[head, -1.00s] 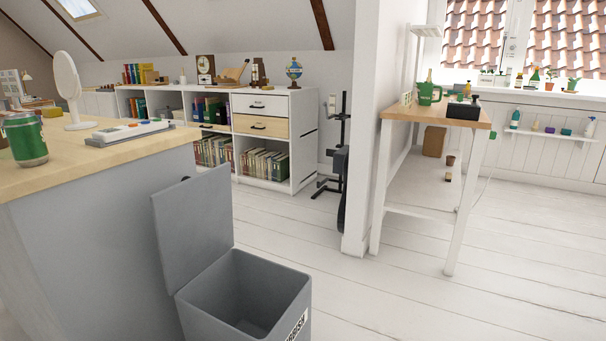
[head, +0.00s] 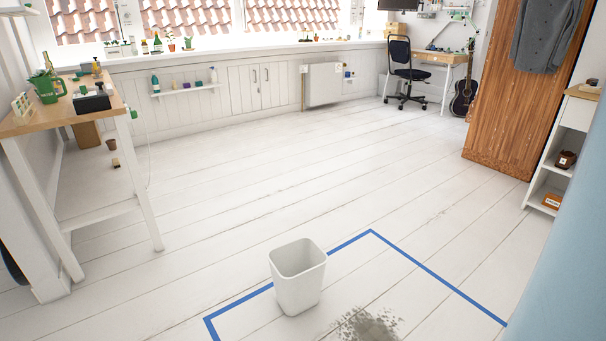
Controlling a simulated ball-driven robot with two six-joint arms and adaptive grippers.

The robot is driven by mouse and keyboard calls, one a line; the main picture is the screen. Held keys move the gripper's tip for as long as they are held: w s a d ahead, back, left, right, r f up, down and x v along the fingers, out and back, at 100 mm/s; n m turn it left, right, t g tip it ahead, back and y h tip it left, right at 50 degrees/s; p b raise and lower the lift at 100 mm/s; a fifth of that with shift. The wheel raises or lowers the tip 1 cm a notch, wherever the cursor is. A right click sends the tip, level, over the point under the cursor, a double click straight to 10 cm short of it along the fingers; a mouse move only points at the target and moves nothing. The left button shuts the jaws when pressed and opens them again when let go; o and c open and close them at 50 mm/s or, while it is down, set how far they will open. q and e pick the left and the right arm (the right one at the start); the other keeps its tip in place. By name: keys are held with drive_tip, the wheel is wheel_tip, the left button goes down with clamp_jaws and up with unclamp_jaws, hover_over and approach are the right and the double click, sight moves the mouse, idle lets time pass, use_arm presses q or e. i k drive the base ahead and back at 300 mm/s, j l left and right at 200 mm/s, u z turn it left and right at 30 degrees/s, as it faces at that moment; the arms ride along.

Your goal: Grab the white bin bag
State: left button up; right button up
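A white open-topped bin (head: 297,281) stands upright on the floor in the lower middle of the head view. It is at the edge of a blue tape outline, overlapping its line. Its inside looks pale and empty. I cannot make out a separate white bin bag in or around it. Neither of my grippers is in view.
Blue tape (head: 440,278) marks the floor, with a grey speckled patch (head: 368,325) inside it. A wooden table (head: 62,112) stands at left, a wardrobe (head: 515,95) and white shelf (head: 560,150) at right. A light blue surface (head: 570,270) fills the right edge. The middle floor is clear.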

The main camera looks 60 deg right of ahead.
sight(298, 266)
drive_tip(key=z, duration=1.65)
